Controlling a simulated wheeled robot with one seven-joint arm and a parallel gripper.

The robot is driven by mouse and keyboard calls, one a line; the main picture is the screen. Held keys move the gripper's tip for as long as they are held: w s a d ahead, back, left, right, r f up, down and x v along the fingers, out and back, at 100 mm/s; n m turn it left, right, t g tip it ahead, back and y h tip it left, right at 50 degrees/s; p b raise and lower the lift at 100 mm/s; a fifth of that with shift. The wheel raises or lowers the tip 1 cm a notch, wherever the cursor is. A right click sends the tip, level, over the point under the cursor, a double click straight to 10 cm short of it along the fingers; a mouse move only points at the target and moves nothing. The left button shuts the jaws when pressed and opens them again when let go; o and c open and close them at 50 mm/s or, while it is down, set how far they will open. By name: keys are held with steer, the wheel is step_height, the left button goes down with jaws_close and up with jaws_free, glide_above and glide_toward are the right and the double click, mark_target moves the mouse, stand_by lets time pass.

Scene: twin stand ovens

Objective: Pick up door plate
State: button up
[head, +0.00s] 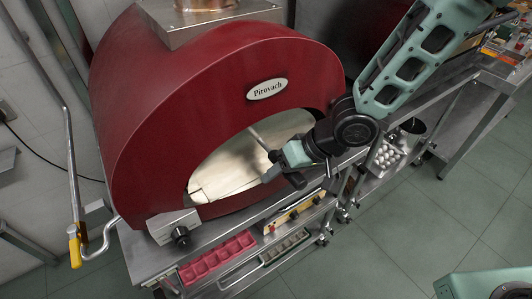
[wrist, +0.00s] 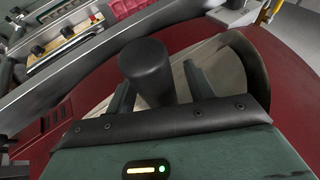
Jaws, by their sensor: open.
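The door plate (head: 225,174) appears to be the pale cream panel in the arched mouth of the red oven (head: 185,85). Part of it is hidden behind my gripper. My gripper (head: 272,166) is in front of the mouth, at its right half. In the wrist view my gripper (wrist: 160,88) is open, one finger on each side of a dark round handle (wrist: 147,70). The handle seems to belong to the plate. I cannot tell whether the fingers touch it. Pale surface (wrist: 184,68) shows behind the fingers.
A steel stand carries the oven, with a red compartmented tray (head: 217,259) and other trays on its lower shelf. A hooked rod with a yellow grip (head: 75,245) hangs at the left. A steel table (head: 470,105) stands at the right. Tiled floor (head: 430,205) in front is clear.

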jaws_close()
steer(key=shift+r, duration=0.3)
